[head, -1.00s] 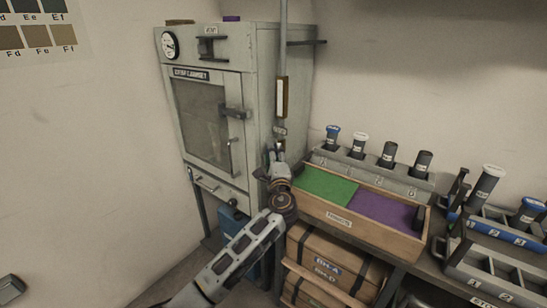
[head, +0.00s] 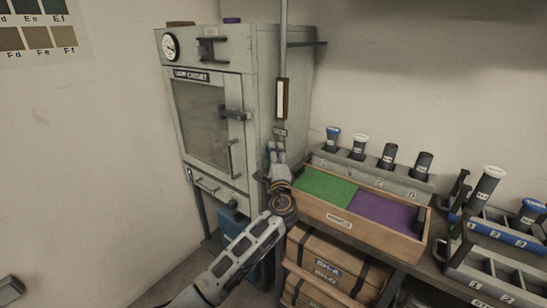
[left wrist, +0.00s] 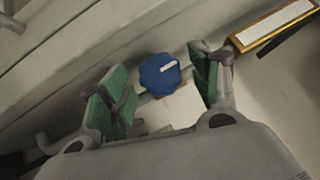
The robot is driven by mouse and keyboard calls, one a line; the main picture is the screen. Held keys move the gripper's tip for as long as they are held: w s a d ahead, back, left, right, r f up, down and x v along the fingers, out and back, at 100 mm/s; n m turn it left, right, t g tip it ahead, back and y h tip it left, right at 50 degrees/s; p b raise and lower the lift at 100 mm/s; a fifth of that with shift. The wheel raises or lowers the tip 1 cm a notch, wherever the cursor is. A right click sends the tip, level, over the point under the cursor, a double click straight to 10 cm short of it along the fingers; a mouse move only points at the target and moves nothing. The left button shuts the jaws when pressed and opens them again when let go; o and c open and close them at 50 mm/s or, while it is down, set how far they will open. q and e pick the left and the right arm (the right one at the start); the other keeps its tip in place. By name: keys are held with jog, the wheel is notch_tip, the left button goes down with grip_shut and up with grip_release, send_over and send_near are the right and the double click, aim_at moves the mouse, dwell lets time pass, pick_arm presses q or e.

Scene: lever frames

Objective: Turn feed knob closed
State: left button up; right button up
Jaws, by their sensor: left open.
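The feed knob looks to be the blue, many-sided knob (left wrist: 160,73) with a white mark, seen in the left wrist view. My left gripper (left wrist: 159,95) is open, with its green finger pads on either side of the knob. Gaps show between the knob and both pads. In the head view my left gripper (head: 275,150) points up beside the cabinet's right side, at the vertical pipe (head: 283,50). The knob cannot be made out there; the gripper seems to cover it. My right gripper is in neither view.
The grey cabinet (head: 260,80) stands left of the gripper. A framed gauge (head: 282,98) sits on the pipe just above the gripper, and its yellow frame (left wrist: 275,25) shows in the wrist view. A wooden tray (head: 385,238) with green and purple mats lies close on the right.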

pick_arm(q)
jog(key=v, duration=1.1)
jog(key=shift+s+f, duration=0.15)
jog(key=shift+s, duration=0.25)
dwell(0.3)
